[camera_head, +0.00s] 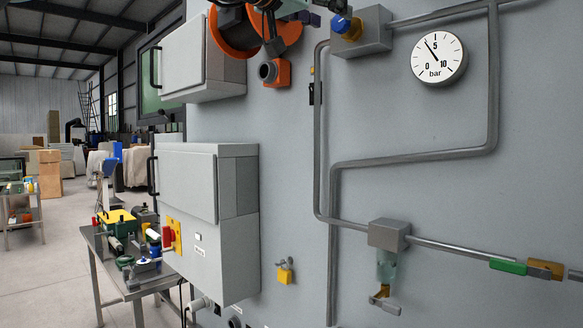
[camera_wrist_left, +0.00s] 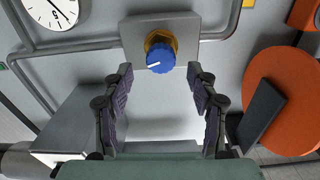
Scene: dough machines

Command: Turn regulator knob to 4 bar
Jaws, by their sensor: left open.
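The blue regulator knob (camera_head: 341,23) sits on a brass collar on a grey block at the top of the wall panel. In the left wrist view the knob (camera_wrist_left: 160,58) lies ahead between my fingertips, with a white mark pointing left. The round white bar gauge (camera_head: 438,58) has its needle left of the 5, between 0 and 5 and nearer 5. Part of the gauge also shows in the left wrist view (camera_wrist_left: 52,8). My left gripper (camera_wrist_left: 160,72) is open around the line to the knob; contact cannot be told. My right gripper is not in view.
Grey pipes (camera_head: 410,157) run along the panel below the knob. A grey cabinet (camera_head: 189,205) and a yellow padlock (camera_head: 285,273) are lower left. A cluttered table (camera_head: 131,292) stands at left.

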